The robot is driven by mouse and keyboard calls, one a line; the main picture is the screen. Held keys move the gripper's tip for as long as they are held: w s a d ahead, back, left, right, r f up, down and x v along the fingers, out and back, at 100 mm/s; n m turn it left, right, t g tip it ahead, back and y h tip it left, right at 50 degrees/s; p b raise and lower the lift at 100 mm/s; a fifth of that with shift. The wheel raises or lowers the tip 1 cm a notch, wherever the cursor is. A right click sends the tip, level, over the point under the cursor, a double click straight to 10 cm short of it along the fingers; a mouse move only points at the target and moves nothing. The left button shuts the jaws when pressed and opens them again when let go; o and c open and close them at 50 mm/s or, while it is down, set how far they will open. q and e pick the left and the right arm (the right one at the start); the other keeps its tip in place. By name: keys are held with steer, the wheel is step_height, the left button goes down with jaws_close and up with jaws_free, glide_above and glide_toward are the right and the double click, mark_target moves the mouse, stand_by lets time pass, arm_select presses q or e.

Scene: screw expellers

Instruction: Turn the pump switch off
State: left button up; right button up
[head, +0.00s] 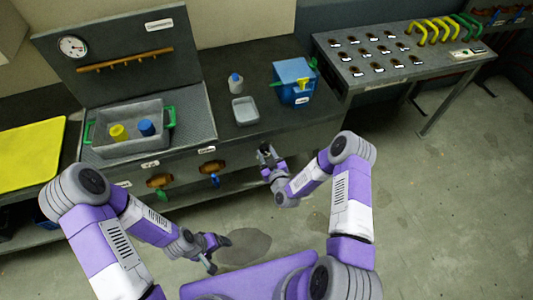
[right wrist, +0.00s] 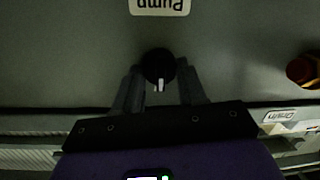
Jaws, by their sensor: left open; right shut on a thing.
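The pump switch (right wrist: 159,62) is a round black knob with a white pointer mark, on a grey panel below a "Pump" label (right wrist: 160,5) that appears upside down. In the right wrist view the white mark points down the picture. My right gripper (right wrist: 158,80) is shut on the knob, with one finger on each side of it. In the head view my right gripper (head: 267,156) is at the front of the counter, and the switch is hidden there. My left gripper (head: 220,253) is open and empty, low above the floor, away from the counter.
A grey tub (head: 104,140) with green handles stands on the counter, near a blue container (head: 293,72), a small bottle (head: 235,82) and a grey tray (head: 245,110). Brown valves (head: 211,167) project from the counter front. The floor at right is clear.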

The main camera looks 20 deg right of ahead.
stand_by(0.5)
steer(key=o, duration=1.1)
steer(key=shift+c, duration=0.2)
steer(key=s+p, duration=0.1)
steer(key=s, duration=0.6)
steer(key=shift+s+d+r, duration=0.3)
steer(key=shift+d+r, duration=0.05)
steer(key=shift+a, duration=0.1)
steer(key=s+a+f+m+g+y, duration=0.2)
steer(key=s+a+f+g, duration=0.35)
steer(key=s+g, duration=0.3)
steer(key=s+a+m+g, duration=0.1)
steer(key=s+m+g, duration=0.2)
steer(key=s+g, duration=0.5)
steer(key=s, duration=0.4)
steer(key=shift+s+f+m+y, duration=0.2)
steer(key=shift+m+y, duration=0.2)
